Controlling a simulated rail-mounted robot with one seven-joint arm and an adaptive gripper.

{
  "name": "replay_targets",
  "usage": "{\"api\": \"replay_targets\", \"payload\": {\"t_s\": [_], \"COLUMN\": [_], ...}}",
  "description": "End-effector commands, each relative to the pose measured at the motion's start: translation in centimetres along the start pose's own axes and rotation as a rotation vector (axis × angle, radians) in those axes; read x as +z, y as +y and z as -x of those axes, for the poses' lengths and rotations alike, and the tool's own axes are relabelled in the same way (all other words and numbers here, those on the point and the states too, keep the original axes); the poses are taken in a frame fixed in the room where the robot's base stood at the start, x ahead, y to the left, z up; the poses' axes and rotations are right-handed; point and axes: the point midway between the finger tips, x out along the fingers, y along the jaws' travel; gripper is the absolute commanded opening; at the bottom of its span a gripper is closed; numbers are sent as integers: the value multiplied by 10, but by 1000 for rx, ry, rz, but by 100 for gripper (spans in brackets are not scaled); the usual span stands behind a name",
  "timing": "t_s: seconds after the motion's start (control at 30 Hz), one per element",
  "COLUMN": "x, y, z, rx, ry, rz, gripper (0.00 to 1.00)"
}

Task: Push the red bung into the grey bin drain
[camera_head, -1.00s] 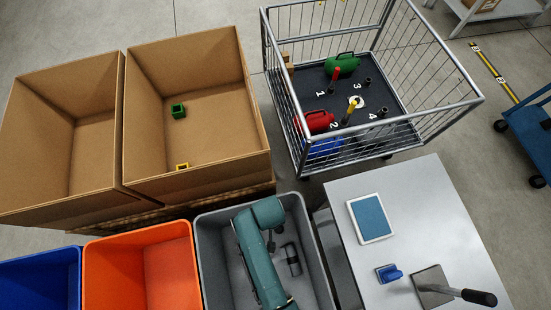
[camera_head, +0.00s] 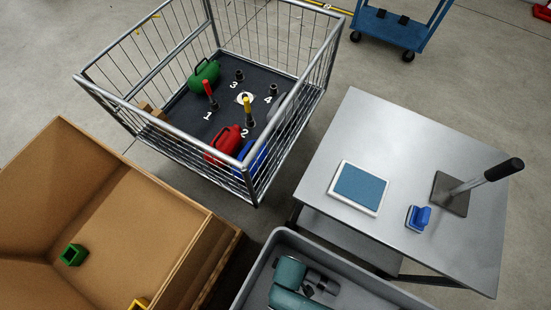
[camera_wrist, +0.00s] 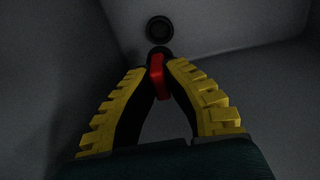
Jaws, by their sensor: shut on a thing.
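The grey bin (camera_head: 352,262) is at the bottom of the head view, cut off by the frame edge. My gripper (camera_head: 322,284) is down inside it, partly hidden by my teal arm. In the wrist view my gripper (camera_wrist: 161,66) has its yellow-ribbed fingers closed at the tips on the red bung (camera_wrist: 158,82). A dark end shows on the bung's far side. The drain (camera_wrist: 159,29), a dark round ring, lies just beyond that end, nearly in line with it. The bung looks apart from the drain, but the exact gap is hard to judge.
A wire cage (camera_head: 165,140) with jerrycans stands behind. A cardboard box (camera_head: 105,215) is at left.

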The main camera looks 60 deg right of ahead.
Motion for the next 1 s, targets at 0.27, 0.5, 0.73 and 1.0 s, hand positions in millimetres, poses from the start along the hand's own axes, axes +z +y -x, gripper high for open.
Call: {"api": "replay_targets", "payload": {"t_s": [0.27, 0.5, 0.73, 1.0], "x": [1, 1, 2, 2], "y": [0, 0, 0, 0], "z": [-37, -50, -73, -92], "rx": [0, 0, 0, 0], "ry": [-3, -3, -4, -3], "rz": [0, 0, 0, 0], "gripper": [0, 0, 0, 0]}}
